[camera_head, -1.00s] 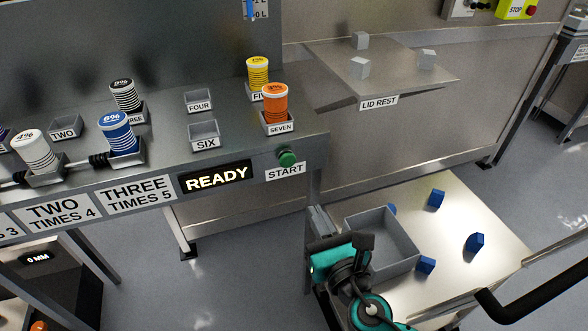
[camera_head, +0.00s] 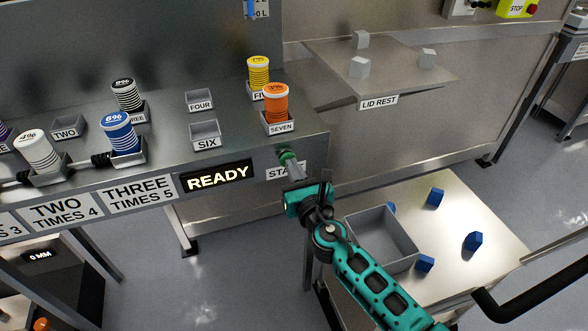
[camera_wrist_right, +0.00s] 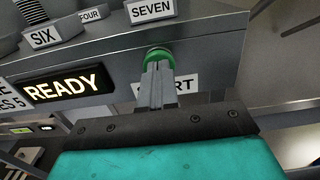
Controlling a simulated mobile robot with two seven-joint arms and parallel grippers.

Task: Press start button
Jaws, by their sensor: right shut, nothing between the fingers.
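The green start button (camera_head: 286,153) is on the front face of the steel bench, at the right of the lit READY display (camera_head: 216,177) and above the START label (camera_head: 277,173). My right gripper (camera_head: 291,165) is shut and empty, its fingers pointing at the button from the front. In the right wrist view the closed fingertips (camera_wrist_right: 158,68) overlap the lower part of the green button (camera_wrist_right: 159,53). I cannot tell whether they touch it. The fingers and hand hide part of the START label. My left gripper is not in view.
Labelled holders with striped canisters, such as the orange one (camera_head: 276,102), stand on the bench above the button. A steel cart with a grey bin (camera_head: 382,240) and several blue pieces stands below right. The LID REST shelf (camera_head: 430,80) is at the back right.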

